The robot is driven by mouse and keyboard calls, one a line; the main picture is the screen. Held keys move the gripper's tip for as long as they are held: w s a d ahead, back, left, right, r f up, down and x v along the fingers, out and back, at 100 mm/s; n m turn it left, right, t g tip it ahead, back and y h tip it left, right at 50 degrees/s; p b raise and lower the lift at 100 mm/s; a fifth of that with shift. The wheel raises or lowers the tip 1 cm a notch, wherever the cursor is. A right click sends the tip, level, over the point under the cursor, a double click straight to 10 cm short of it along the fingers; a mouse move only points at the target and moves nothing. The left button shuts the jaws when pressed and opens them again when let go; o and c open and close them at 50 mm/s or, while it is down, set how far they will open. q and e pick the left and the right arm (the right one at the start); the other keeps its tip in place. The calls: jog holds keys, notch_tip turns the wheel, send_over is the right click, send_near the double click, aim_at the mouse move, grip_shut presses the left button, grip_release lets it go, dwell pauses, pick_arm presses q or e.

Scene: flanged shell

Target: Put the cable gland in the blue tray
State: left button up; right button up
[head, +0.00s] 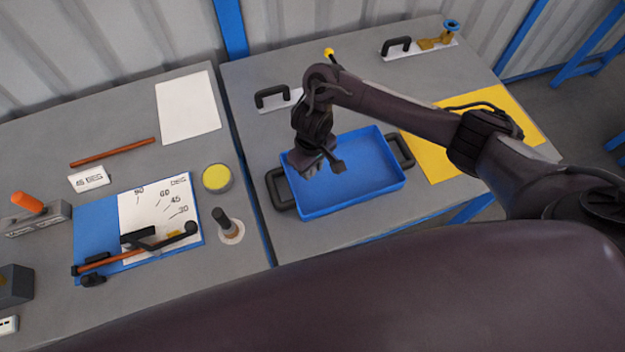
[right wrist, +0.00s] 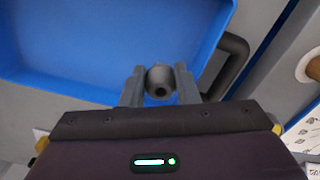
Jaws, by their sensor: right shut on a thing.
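The blue tray (head: 365,170) stands on the right-hand table, with a black handle at each end. It also shows in the right wrist view (right wrist: 100,40), and its visible floor is bare. My right gripper (head: 323,168) is over the tray's left part. In the right wrist view, its two fingers (right wrist: 160,85) are closed on the cable gland (right wrist: 160,78), a small dark grey round piece with a hole in its end. The gland is hard to make out in the head view. I cannot tell its exact height above the tray floor. My left gripper is not in view.
A yellow sheet (head: 435,160) lies right of the tray. A black-handled plate (head: 280,100) is behind it. On the left table are a yellow-topped round tin (head: 217,178), a dark-handled upright tool (head: 225,222) and a blue board with an angle scale (head: 95,225).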

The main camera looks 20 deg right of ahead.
aim_at(312, 177)
notch_tip(312, 177, down, 5)
jog(key=b, duration=0.3)
jog(key=shift+f, duration=0.1)
jog(key=shift+w, duration=0.1)
jog(key=o, duration=1)
jog(key=shift+c, duration=0.2)
notch_tip(312, 177, up, 12)
jog(key=p, duration=0.7)
jog(key=shift+f, duration=0.25)
jog(key=shift+r, duration=0.35)
